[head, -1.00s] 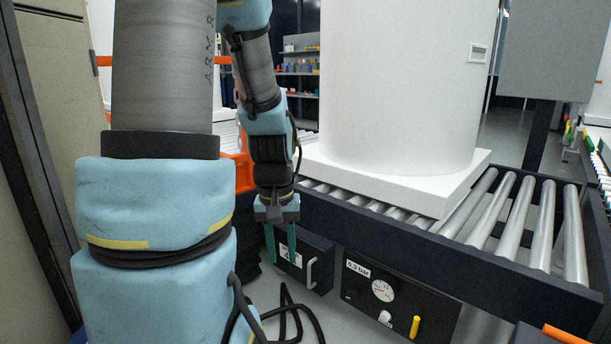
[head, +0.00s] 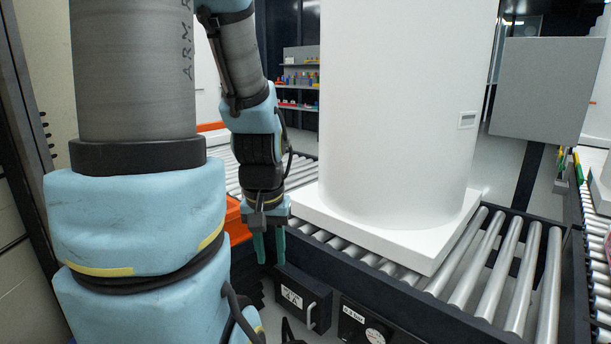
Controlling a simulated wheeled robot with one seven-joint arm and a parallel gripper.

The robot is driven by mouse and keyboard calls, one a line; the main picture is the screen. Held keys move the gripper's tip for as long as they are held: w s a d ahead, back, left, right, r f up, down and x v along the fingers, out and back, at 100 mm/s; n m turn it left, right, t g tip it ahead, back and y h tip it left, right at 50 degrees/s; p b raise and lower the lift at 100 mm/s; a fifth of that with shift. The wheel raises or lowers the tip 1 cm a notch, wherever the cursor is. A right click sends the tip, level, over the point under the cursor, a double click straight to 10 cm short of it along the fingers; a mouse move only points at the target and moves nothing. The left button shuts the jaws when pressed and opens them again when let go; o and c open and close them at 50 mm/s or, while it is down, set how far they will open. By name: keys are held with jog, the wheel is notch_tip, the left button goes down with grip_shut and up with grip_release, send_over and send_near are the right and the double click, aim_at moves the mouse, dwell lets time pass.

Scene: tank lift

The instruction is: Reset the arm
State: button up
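My arm stands at the left of the head view, with its upper links bent over and its end hanging down. My gripper (head: 268,246) points downward with two teal fingers, which show a narrow gap between them. Nothing is seen between the fingers. The gripper hangs beside the near left end of the roller conveyor, above a dark drawer-like box with a handle (head: 303,299). Whether it touches anything there cannot be told.
A large white tank (head: 400,110) on a square white base (head: 440,240) stands on the roller conveyor (head: 500,265). A dark panel with a gauge (head: 375,335) is below it. A grey panel (head: 550,85) is at the right. An orange part (head: 237,222) lies behind my arm.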

notch_tip(320, 180, up, 18)
jog(key=p, duration=1.5)
jog(key=shift+p, duration=0.35)
dwell(1.2)
